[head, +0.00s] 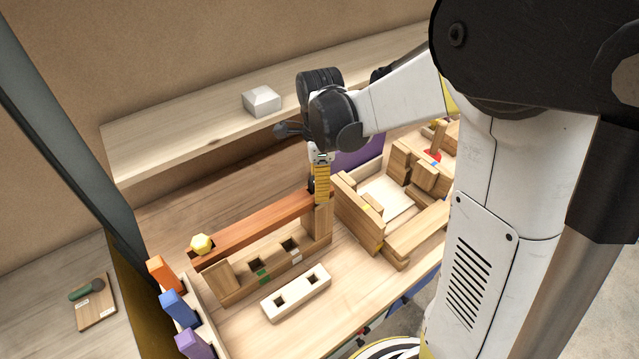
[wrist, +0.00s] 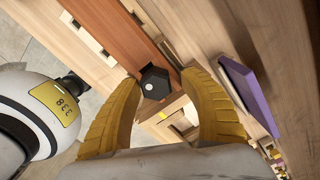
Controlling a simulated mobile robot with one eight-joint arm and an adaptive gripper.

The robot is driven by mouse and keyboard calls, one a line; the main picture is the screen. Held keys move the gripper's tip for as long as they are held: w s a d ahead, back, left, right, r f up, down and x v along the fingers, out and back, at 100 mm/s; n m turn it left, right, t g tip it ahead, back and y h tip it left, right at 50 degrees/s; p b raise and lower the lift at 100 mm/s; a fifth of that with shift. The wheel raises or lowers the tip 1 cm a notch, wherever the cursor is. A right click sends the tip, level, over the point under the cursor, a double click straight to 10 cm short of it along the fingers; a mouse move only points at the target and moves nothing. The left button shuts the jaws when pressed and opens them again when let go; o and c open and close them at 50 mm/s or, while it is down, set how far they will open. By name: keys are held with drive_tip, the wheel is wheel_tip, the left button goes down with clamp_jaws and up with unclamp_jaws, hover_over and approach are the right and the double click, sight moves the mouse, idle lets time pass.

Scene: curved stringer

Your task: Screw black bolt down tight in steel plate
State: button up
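The black bolt (wrist: 155,83) has a six-sided head with a pale dot on top. It shows in the wrist view at the end of a red-brown beam (wrist: 133,40). My gripper (wrist: 158,77) has its yellow fingers spread on both sides of the bolt head, with what look like small gaps; contact is not clear. In the head view my gripper (head: 321,190) points down at the right end of the beam (head: 255,226) and mostly hides the bolt. I cannot make out a steel plate. How deep the bolt sits is not clear.
A pale block with two square holes (head: 296,293) lies in front. Orange (head: 162,273), blue (head: 178,308) and purple (head: 195,345) blocks line the left edge. Wooden frames (head: 372,225) stand close on the right.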

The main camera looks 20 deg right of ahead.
drive_tip(key=o, duration=0.5)
drive_tip(key=shift+s, duration=0.15)
wheel_tip(320, 180, up, 12)
drive_tip(key=shift+c, duration=0.2)
drive_tip(key=c, duration=0.4)
drive_tip(key=f+n+p, duration=0.2)
drive_tip(key=f+n, duration=0.1)
drive_tip(key=n, duration=0.5)
drive_tip(key=f+n+p, duration=0.2)
drive_tip(key=f+n, duration=0.2)
drive_tip(key=n, duration=0.4)
drive_tip(key=a+f+n+p, duration=0.1)
drive_tip(key=f+n+p, duration=0.1)
drive_tip(key=n, duration=0.6)
drive_tip(key=shift+w+f, duration=0.3)
drive_tip(key=shift+f, duration=0.35)
drive_tip(key=shift+c, duration=0.2)
